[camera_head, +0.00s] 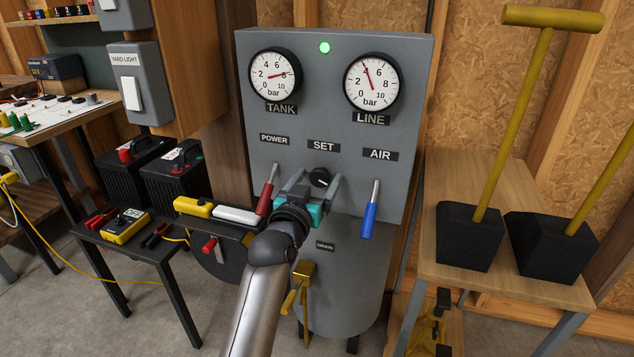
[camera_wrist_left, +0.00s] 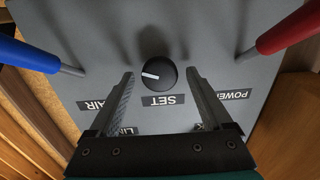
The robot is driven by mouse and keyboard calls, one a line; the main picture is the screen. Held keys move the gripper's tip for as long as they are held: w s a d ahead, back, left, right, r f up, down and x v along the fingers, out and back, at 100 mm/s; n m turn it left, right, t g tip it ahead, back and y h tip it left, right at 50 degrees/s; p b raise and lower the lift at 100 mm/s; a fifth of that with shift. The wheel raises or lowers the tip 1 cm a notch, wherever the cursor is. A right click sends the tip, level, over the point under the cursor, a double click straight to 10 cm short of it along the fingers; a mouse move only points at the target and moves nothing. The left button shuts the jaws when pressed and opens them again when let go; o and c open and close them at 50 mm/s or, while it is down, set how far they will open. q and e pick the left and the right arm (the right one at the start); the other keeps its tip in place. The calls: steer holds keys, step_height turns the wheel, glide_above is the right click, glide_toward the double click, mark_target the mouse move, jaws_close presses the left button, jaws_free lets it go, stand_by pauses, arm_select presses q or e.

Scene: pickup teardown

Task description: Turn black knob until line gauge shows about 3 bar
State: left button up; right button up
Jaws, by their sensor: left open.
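The black knob (camera_head: 319,177) sits under the SET label on the grey panel (camera_head: 340,140). In the left wrist view the knob (camera_wrist_left: 158,73) shows a white pointer line toward the picture's left. The LINE gauge (camera_head: 371,81) has its red needle near 4 bar. The TANK gauge (camera_head: 275,74) reads close to 8. My left gripper (camera_head: 312,183) is open in front of the knob, with one finger on each side. In the wrist view gaps show between the knob and both fingers. My right gripper is not in view.
A red lever (camera_head: 267,190) stands left of the knob and a blue lever (camera_head: 371,210) right of it, both close to my gripper. A yellow drain handle (camera_head: 298,285) is below. A green lamp (camera_head: 324,48) glows above. Black tampers (camera_head: 470,235) stand on the right bench.

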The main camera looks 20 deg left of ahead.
arm_select(q)
jaws_close()
stand_by(0.7)
steer(key=n+p, duration=0.4)
steer(key=p, duration=0.1)
steer(key=shift+a+n+p, duration=0.1)
steer(key=shift+n+p, duration=0.45)
steer(key=shift+n, duration=0.15)
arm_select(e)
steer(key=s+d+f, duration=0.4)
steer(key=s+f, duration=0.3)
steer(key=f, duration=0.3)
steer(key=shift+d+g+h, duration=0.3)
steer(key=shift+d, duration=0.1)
arm_select(q)
jaws_free()
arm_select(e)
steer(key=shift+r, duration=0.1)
